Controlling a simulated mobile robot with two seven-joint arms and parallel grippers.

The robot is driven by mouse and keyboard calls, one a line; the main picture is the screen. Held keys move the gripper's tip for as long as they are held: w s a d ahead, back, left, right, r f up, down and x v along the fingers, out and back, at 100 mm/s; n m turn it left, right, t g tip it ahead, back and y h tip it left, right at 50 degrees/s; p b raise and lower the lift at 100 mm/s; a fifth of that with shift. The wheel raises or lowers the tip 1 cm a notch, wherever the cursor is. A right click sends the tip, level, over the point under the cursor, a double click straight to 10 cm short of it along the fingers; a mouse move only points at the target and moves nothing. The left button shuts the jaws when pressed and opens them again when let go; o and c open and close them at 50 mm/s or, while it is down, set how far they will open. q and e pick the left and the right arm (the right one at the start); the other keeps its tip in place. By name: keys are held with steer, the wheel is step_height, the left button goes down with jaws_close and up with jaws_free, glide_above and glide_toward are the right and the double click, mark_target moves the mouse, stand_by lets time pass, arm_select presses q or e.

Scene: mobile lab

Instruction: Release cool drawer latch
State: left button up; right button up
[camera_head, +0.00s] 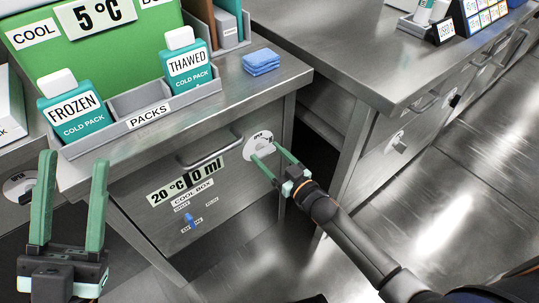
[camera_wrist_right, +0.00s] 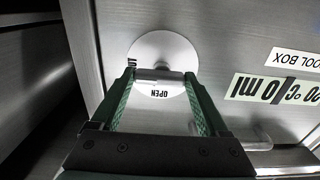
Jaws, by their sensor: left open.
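The cool drawer's latch is a round white dial (camera_head: 252,152) marked OPEN, on the right part of the steel drawer front (camera_head: 160,215). In the right wrist view the dial (camera_wrist_right: 165,50) has a grey bar handle (camera_wrist_right: 160,75) lying across it. My right gripper (camera_head: 266,154) is at the dial, its fingers apart. In the wrist view its fingertips (camera_wrist_right: 159,78) stand at either end of the bar; whether they touch it is unclear. My left gripper (camera_head: 72,160) is open and empty, at lower left in front of the bench.
A drawer handle (camera_head: 210,148) is left of the dial. Above, the bench top holds a grey packs tray (camera_head: 150,118) with FROZEN (camera_head: 72,115) and THAWED (camera_head: 188,65) cold packs, and blue cloths (camera_head: 261,62). Another bench (camera_head: 340,45) stands right, with open floor beyond.

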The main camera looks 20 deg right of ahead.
steer(key=c, duration=0.8)
steer(key=shift+n, duration=0.4)
steer(key=n, duration=0.2)
steer(key=shift+r+n+p, duration=0.1)
steer(key=shift+n+p, duration=0.3)
steer(key=n, duration=0.4)
steer(key=shift+n, duration=0.3)
steer(key=n, duration=0.5)
steer(key=shift+a, duration=0.1)
steer(key=n+b, duration=0.1)
steer(key=n, duration=0.3)
steer(key=shift+a+n, duration=0.1)
steer(key=shift+n, duration=0.4)
